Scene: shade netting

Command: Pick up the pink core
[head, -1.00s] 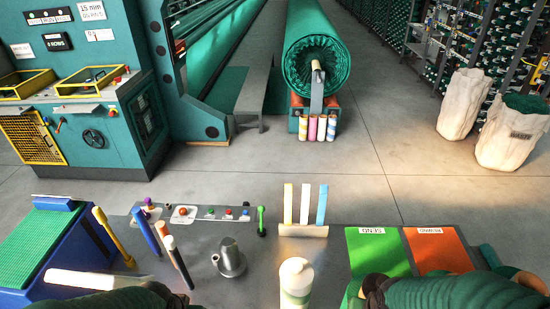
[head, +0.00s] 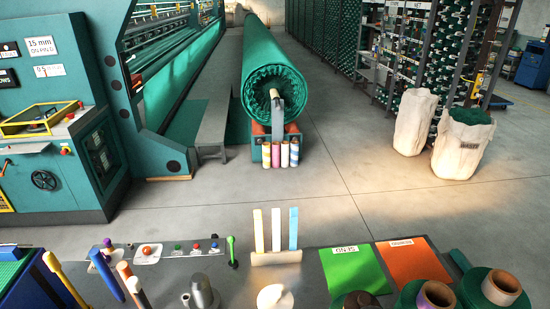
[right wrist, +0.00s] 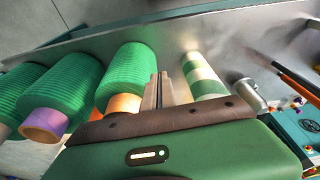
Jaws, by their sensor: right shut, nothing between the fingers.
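Green spools with hollow cores stand at the front right of the table. My right gripper (right wrist: 160,85) is shut and empty, between the orange-cored spool and a green-and-white striped cone (right wrist: 205,78). In the head view a dark shape at the bottom edge is cut off. My left gripper is out of view.
Green (head: 354,277) and orange (head: 412,260) mats lie behind the spools. A metal cylinder (head: 203,291) and a rack with three upright strips (head: 276,258) stand to the left. Upright sticks stand at the front left. Several small coloured tubes (head: 276,155) stand beyond the table.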

